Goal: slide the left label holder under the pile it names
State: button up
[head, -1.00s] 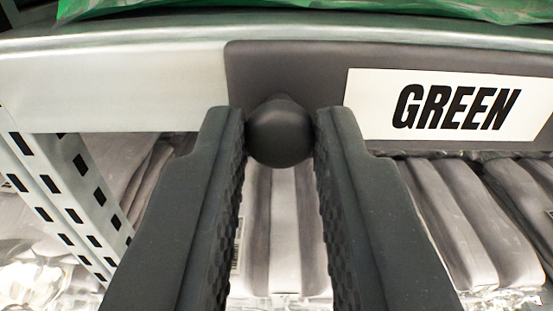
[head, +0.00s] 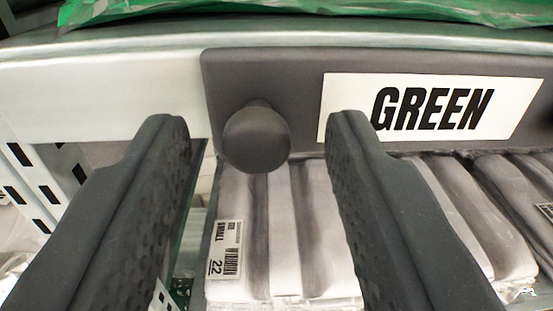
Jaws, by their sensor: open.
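The left label holder (head: 300,103) is a dark grey plate on the front of the shelf edge, with a white card (head: 432,107) reading GREEN. A round dark knob (head: 257,138) sticks out near its left end. My gripper (head: 252,125) is open, with one finger on each side of the knob and clear gaps to both. The right finger overlaps the left edge of the card in the picture. A green pile (head: 310,14) in clear wrap lies on the shelf above, at the top of the view.
The metal shelf edge (head: 100,95) is bare left of the holder. A slotted upright (head: 40,185) stands at the left. Below are wrapped grey folded garments (head: 285,230), one with a SMALL 22 sticker (head: 224,250). A second knob (head: 547,122) shows partly at the right edge.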

jog(key=shift+s, duration=0.15)
jog(key=s+d, duration=0.1)
jog(key=s, duration=1.2)
jog(key=shift+s+b, duration=0.2)
jog(key=shift+b, duration=0.1)
jog(key=shift+d, duration=0.1)
jog(key=s+d+r+g, duration=0.1)
jog(key=s+d+r, duration=0.2)
jog(key=d, duration=0.4)
jog(key=s+d+r+h, duration=0.1)
jog(key=d+r, duration=0.3)
jog(key=d, duration=0.4)
jog(key=s+d+r+m+g, duration=0.1)
jog(key=s+d+r, duration=0.3)
jog(key=d, duration=0.3)
jog(key=shift+s+d+r+g+h, duration=0.25)
jog(key=shift+s+g+h, duration=0.05)
jog(key=shift+c, duration=0.4)
dwell(0.8)
